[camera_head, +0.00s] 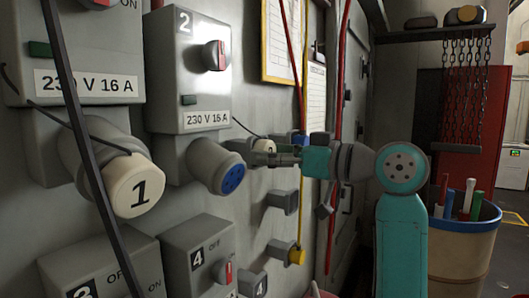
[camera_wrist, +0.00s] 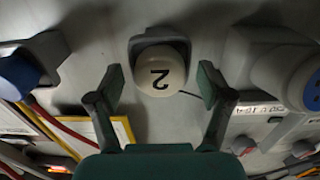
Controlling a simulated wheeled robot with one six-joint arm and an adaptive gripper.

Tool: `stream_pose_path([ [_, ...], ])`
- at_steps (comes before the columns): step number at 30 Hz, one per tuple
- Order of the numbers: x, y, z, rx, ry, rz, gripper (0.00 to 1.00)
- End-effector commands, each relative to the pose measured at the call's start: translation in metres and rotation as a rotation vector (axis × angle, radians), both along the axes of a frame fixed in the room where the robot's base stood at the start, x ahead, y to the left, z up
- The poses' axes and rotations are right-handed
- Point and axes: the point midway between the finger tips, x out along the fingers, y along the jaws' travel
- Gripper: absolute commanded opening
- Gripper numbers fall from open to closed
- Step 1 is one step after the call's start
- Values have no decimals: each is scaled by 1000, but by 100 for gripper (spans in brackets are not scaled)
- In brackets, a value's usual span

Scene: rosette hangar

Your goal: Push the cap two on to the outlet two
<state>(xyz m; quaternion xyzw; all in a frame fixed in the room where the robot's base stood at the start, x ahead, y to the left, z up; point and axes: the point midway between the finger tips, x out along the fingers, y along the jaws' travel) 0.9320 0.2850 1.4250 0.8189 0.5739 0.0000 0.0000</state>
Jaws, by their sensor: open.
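Cap two (camera_wrist: 160,70), a cream round cap with a black 2, sits in a dark grey holder (camera_wrist: 151,42) on the wall. Its 2 appears upside down in the wrist view. My gripper (camera_wrist: 160,80) is open, with one finger on each side of the cap and gaps visible between them. In the head view my gripper (camera_head: 277,152) is at the wall, partly hiding cap two (camera_head: 265,144). Outlet two (camera_head: 215,167), a grey socket with a blue face, is uncapped under the box marked 2, left of my gripper. It also shows in the wrist view (camera_wrist: 277,72) at the right.
Outlet one (camera_head: 97,165) carries a cap marked 1, with a dark cord across it. Empty grey holder (camera_head: 282,200) and a yellow fitting (camera_head: 296,256) are below my gripper. Red and yellow cables hang behind it. A bin (camera_head: 460,250) stands at right.

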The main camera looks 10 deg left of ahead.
Motion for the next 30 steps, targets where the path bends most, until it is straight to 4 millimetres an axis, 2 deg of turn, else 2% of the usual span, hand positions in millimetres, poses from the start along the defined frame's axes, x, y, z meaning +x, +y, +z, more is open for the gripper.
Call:
stream_pose_path([
  [4,0,0,0,0,0,0,79],
  [5,0,0,0,0,0,0,77],
  [14,0,0,0,0,0,0,2],
  [30,-3,-11,0,1,0,-1,0],
])
